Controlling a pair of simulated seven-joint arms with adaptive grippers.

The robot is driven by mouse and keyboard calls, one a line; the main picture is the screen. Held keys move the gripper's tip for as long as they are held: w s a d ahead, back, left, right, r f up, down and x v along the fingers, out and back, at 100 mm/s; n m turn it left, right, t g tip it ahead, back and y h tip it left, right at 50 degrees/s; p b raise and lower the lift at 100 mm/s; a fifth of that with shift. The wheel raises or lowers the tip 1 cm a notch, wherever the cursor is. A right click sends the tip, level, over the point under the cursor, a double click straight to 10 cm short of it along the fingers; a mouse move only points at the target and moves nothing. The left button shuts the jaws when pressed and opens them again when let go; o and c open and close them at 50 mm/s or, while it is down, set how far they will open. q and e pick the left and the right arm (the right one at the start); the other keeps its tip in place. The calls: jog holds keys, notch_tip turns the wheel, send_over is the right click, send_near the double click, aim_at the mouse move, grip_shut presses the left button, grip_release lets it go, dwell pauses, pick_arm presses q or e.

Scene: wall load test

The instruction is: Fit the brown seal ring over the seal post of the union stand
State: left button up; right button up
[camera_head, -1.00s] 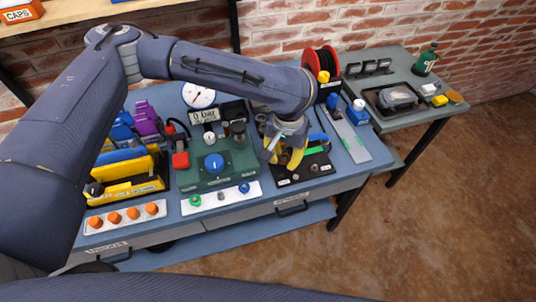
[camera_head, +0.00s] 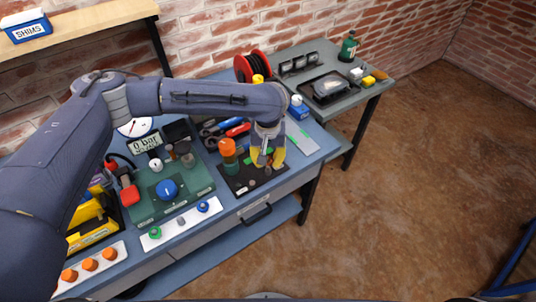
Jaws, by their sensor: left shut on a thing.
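My left gripper (camera_head: 267,162) points down over the right part of a black base plate (camera_head: 238,187), which looks like the union stand. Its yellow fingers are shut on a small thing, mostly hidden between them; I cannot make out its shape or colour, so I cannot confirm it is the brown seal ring. Short brownish-grey posts stand on the plate in front of the gripper; I cannot tell which is the seal post. An orange-topped green cylinder (camera_head: 228,152) stands upright at the plate's back left, apart from the gripper. My right gripper is not in view.
A green gauge panel (camera_head: 172,199) with a blue knob is to the left. A white strip (camera_head: 181,222) with small coloured rings lies in front. Tools lie behind the plate, and a grey strip (camera_head: 301,138) lies to its right. A grey side table (camera_head: 318,62) is further right.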

aim_at(268, 168)
pick_arm(q)
jog(key=shift+f, duration=0.8)
jog(key=shift+f, duration=1.3)
jog(key=o, duration=1.2)
jog(key=shift+c, duration=0.2)
jog(key=shift+r, duration=0.1)
jog(key=shift+r, duration=3.9)
